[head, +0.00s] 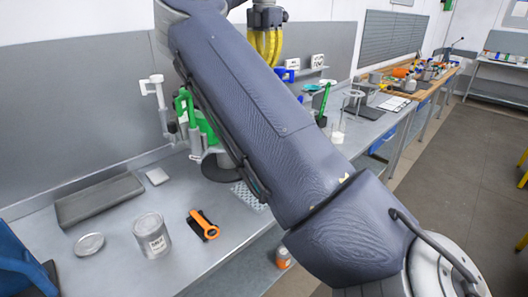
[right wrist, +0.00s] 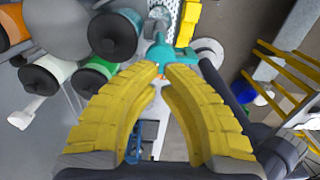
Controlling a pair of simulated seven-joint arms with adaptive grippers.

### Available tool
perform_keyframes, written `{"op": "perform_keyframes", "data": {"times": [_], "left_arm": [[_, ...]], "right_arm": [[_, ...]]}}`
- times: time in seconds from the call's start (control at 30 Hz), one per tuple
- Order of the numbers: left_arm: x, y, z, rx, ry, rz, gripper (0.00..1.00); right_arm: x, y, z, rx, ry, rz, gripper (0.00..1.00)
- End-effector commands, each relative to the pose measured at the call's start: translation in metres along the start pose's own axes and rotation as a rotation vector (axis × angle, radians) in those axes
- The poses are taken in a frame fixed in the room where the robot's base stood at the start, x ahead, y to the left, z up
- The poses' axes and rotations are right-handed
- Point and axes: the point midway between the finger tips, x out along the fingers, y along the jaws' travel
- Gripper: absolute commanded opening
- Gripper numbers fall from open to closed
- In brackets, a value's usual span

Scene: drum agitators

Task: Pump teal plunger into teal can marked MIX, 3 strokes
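In the right wrist view the teal plunger (right wrist: 184,55) shows its T-shaped handle at the fingertips of my right gripper (right wrist: 162,70). The yellow fingers curve inward and look closed on the handle's middle. A teal can with a black top (right wrist: 115,34) stands just left of the handle; no marking is readable. In the head view my right gripper (head: 268,58) points down behind my own arm, which hides its fingertips and the teal can. How deep the plunger sits cannot be told. My left gripper does not show.
White (right wrist: 45,76), green (right wrist: 95,76) and orange (right wrist: 10,28) cans stand near the teal one. In the head view a grey can (head: 152,236), a round lid (head: 89,244) and an orange-handled tool (head: 203,224) lie on the bench. A blue bin (head: 285,75) stands behind.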

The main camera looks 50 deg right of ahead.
Motion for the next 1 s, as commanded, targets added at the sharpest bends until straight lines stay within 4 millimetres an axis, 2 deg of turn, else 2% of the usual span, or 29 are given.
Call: {"op": "perform_keyframes", "data": {"times": [0.5, 1.0], "left_arm": [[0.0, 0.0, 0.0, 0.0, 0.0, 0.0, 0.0], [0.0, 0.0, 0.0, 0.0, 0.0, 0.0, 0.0]], "right_arm": [[-0.043, 0.0, 0.0, 0.0, 0.001, 0.002, 0.0], [-0.05, 0.0, 0.0, 0.001, 0.0, 0.001, 0.0]]}}
